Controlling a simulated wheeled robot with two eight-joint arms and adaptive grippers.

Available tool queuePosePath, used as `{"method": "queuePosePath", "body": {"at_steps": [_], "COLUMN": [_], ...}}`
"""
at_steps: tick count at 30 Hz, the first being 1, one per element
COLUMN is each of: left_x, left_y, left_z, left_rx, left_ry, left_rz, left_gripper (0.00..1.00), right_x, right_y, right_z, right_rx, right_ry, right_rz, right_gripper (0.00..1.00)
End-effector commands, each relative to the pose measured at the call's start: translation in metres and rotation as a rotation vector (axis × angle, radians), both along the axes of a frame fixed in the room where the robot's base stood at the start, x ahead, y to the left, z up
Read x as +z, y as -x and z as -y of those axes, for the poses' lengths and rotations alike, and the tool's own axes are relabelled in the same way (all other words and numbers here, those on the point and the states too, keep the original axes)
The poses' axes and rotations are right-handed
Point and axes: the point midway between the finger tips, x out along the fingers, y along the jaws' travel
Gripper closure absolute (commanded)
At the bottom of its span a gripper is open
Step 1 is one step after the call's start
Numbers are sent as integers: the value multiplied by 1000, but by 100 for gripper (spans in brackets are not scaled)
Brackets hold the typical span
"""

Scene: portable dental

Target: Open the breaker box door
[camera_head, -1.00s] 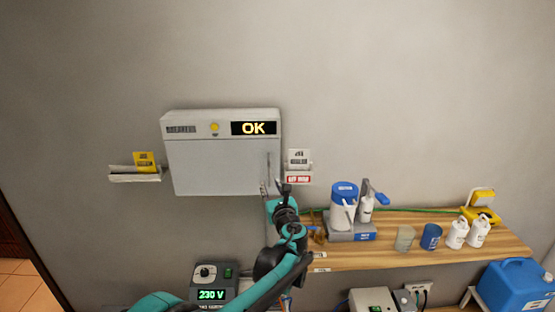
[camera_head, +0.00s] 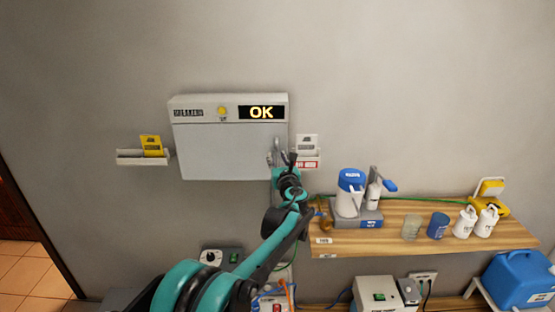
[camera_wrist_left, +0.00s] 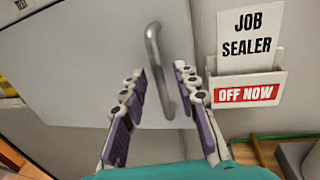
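The grey breaker box (camera_head: 225,150) hangs on the wall, its door shut, with a display reading OK on its top strip. The door's curved metal handle (camera_wrist_left: 157,72) stands at the door's right side in the left wrist view. My left gripper (camera_head: 283,155) is at the lower right of the box. In the left wrist view my left gripper (camera_wrist_left: 165,80) is open, its two purple-padded fingers on either side of the handle. Whether a finger touches the handle I cannot tell. My right gripper is not in view.
A holder with a JOB SEALER card (camera_wrist_left: 250,45) and an OFF NOW label is close to the right of the door. A wooden shelf (camera_head: 400,240) with bottles and cups is at the lower right. A small holder (camera_head: 143,157) with a yellow card is left of the box.

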Motion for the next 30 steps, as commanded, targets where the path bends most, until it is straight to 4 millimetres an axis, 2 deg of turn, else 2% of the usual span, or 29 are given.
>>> {"method": "queuePosePath", "body": {"at_steps": [1,3,11,17,23,30], "left_x": [0,0,0,0,0,1], "left_y": [0,0,1,15,53,123], "left_z": [0,0,0,-4,-15,-47], "left_rx": [0,0,-2,-37,-135,-328], "left_ry": [0,0,0,1,1,1], "left_rz": [0,0,0,0,0,0], "left_gripper": [85,100,100,100,100,100], "right_x": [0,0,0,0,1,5], "right_y": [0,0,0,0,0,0], "right_z": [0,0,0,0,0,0], "right_rx": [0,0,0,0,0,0], "right_ry": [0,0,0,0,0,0], "right_rz": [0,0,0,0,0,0], "right_gripper": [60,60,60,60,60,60]}}
